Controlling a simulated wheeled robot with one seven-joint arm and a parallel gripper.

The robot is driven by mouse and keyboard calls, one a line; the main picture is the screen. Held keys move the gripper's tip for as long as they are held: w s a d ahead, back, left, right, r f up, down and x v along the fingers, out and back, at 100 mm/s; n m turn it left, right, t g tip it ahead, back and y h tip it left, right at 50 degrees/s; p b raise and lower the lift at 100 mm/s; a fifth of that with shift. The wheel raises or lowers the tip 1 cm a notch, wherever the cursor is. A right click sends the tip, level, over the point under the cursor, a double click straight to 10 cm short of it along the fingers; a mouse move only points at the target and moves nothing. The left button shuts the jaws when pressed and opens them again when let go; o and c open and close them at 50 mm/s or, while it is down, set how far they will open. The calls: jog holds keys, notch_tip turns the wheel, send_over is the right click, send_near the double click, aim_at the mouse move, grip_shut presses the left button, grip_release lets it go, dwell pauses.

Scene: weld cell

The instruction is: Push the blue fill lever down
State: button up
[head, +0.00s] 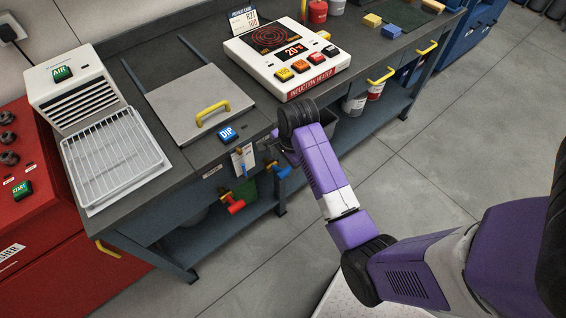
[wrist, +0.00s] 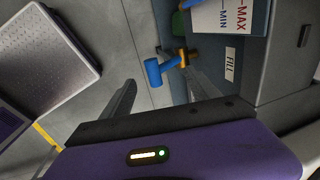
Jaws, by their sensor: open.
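The blue fill lever (wrist: 155,72) shows in the wrist view, sticking out to the left from a brass valve (wrist: 185,57) near the white FILL label (wrist: 230,64). My gripper (wrist: 160,90) is open and empty, with one dark finger on each side of the picture's middle. The lever's blue end lies just beyond the fingertips, in the gap between them as seen here. I cannot tell whether a finger touches it. In the head view the blue lever (head: 284,172) shows small under the bench's front edge, partly hidden by my gripper and arm.
A red lever (head: 236,206) on another brass valve is to the left. A MIN/MAX gauge (wrist: 228,15) is above the FILL label. The bench (head: 240,138) overhangs the levers, with a lower shelf (head: 225,225) beneath. The floor in front is clear.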

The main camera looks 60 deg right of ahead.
aim_at(281, 171)
jog(key=shift+w+d+f, duration=0.1)
jog(key=shift+w+f, duration=0.15)
jog(key=shift+f, duration=1)
jog(key=shift+w+d+f, duration=0.1)
jog(key=shift+w+f, duration=0.15)
jog(key=shift+f, duration=1)
jog(key=shift+w+d+f, duration=0.1)
jog(key=shift+w+f, duration=0.15)
jog(key=shift+f, duration=1)
jog(key=shift+c, duration=0.4)
jog(key=shift+a, duration=0.1)
grip_shut()
